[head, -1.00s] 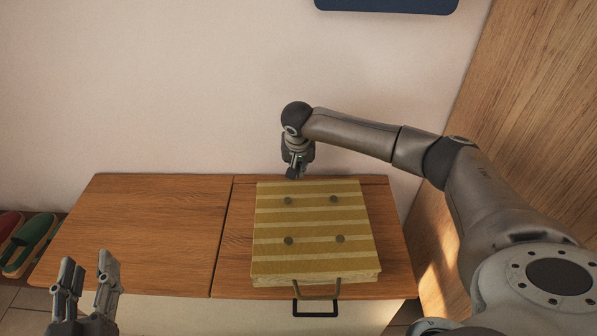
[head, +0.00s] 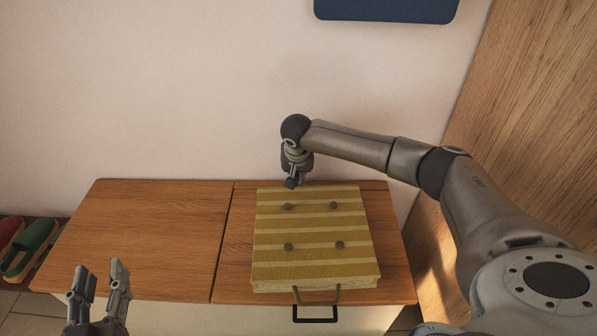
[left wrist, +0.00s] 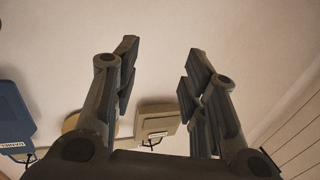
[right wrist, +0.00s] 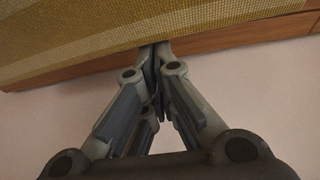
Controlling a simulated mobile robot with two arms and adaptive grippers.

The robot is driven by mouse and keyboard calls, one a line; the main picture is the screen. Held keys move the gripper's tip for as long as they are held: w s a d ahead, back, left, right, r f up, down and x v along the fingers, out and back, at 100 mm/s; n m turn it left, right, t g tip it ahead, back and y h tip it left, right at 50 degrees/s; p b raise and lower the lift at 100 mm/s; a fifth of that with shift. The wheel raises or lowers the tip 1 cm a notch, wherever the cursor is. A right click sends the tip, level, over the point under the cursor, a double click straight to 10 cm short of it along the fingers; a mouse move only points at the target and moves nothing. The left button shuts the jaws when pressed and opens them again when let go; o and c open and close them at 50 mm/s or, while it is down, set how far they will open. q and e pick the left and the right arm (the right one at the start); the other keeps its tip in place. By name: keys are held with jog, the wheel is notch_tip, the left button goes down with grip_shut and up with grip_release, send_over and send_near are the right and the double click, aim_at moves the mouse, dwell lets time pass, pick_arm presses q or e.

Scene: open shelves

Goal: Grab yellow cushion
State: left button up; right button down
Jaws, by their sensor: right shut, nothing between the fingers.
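The yellow striped cushion (head: 312,262) lies flat on the right half of the wooden cabinet top, with several dark buttons on it and a handle loop at its front edge. My right gripper (head: 291,184) is at the cushion's back edge, near its left corner. In the right wrist view its fingers (right wrist: 158,52) are shut with nothing between them, their tips at the edge of the cushion (right wrist: 110,28). My left gripper (head: 100,272) is open and empty in front of the cabinet's left half; its spread fingers show in the left wrist view (left wrist: 157,75).
The left half of the cabinet top (head: 140,235) is bare. A dark handle (head: 316,319) sticks out at the cabinet front. Green slippers (head: 30,247) stand at the far left. A wooden panel (head: 520,130) bounds the right side, and a wall stands behind.

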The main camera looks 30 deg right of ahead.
aim_at(299, 187)
jog(key=p, duration=0.3)
jog(key=shift+s+a+r, duration=0.2)
jog(key=shift+a+r, duration=0.1)
pick_arm(q)
jog(key=s+a+f+g+y+p, duration=0.15)
jog(key=f+g, duration=0.25)
jog(key=f, duration=0.5)
jog(key=s+a+f+g+y+p, duration=0.1)
jog(key=s+f+g, duration=0.25)
jog(key=f, duration=0.65)
pick_arm(e)
jog(key=shift+s+a, duration=0.25)
jog(key=s+p, duration=0.1)
jog(key=p, duration=0.2)
jog(key=shift+a+f, duration=0.15)
jog(key=shift+s+f+p, duration=0.35)
jog(key=shift+s+p, duration=0.25)
jog(key=shift+p, duration=0.65)
pick_arm(q)
jog(key=s+a+f+g+y, duration=0.1)
jog(key=s+a+f+g, duration=0.1)
jog(key=s+f+g, duration=0.2)
jog(key=s+a+f+g, duration=0.2)
jog(key=s+f+g, duration=0.1)
jog(key=s+f, duration=0.4)
jog(key=s, duration=0.2)
jog(key=shift+s+a+f+n+g+y, duration=0.3)
jog(key=shift+s+a+f+g+y, duration=0.05)
